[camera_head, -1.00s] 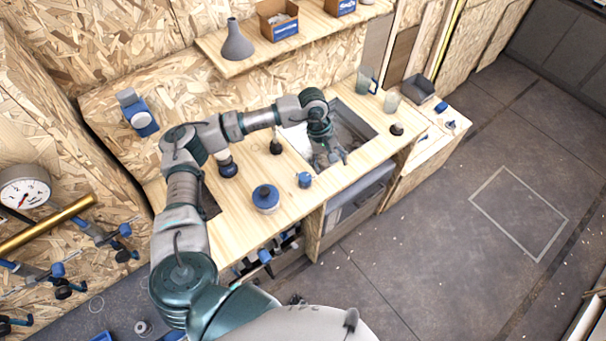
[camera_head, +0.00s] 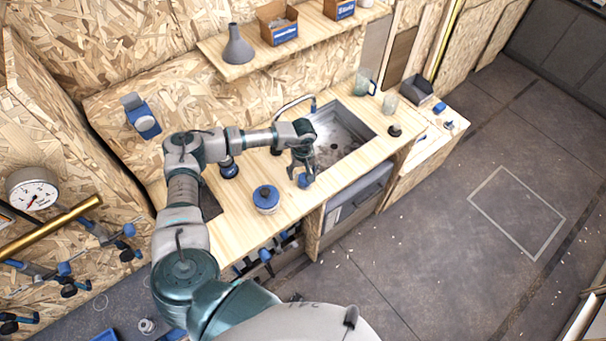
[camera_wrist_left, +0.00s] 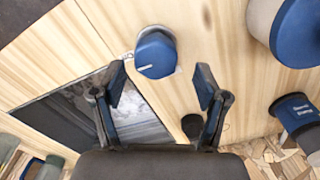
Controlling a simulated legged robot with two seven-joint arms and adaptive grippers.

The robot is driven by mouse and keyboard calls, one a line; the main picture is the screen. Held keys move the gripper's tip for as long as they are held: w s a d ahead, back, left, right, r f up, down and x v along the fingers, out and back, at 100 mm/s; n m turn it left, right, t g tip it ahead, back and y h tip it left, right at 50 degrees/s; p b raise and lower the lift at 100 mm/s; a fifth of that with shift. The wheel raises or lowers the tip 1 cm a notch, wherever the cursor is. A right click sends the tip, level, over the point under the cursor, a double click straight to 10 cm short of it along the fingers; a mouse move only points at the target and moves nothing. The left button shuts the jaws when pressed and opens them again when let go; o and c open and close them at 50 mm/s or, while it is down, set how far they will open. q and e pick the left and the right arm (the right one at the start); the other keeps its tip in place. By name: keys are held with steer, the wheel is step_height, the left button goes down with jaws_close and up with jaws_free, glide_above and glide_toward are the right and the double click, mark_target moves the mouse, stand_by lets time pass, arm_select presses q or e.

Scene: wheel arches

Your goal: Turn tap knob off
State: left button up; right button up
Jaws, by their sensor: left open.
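The blue tap knob (camera_head: 304,181) stands on the wooden counter in front of the sink (camera_head: 352,128). It also shows in the left wrist view as a blue faceted cap (camera_wrist_left: 156,52) with a short white mark on its lower left side. My left gripper (camera_head: 303,172) points down close to the knob. In the left wrist view its two fingers (camera_wrist_left: 160,84) are open and apart, with the knob just beyond their tips and no visible grip on it. The curved tap spout (camera_head: 294,102) rises at the sink's back left edge.
A round pot with a blue lid (camera_head: 266,199) stands left of the knob. A blue-based object (camera_head: 229,170) stands farther back beside my arm. A glass mug (camera_head: 364,82) and a dark puck (camera_head: 395,130) stand beyond the sink. The counter front (camera_head: 318,196) drops to the floor.

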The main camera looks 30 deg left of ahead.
arm_select(q)
steer(key=shift+d+f, duration=0.15)
steer(key=shift+f, duration=0.45)
steer(key=shift+d+f, duration=0.1)
steer(key=shift+f, duration=0.15)
steer(key=shift+d+f, duration=0.1)
steer(key=shift+f, duration=0.05)
steer(key=shift+d, duration=0.15)
steer(key=shift+a, duration=0.2)
steer(key=c, duration=1.2)
steer(key=shift+o, duration=0.2)
arm_select(e)
steer(key=shift+d, duration=0.5)
steer(key=shift+a, duration=0.1)
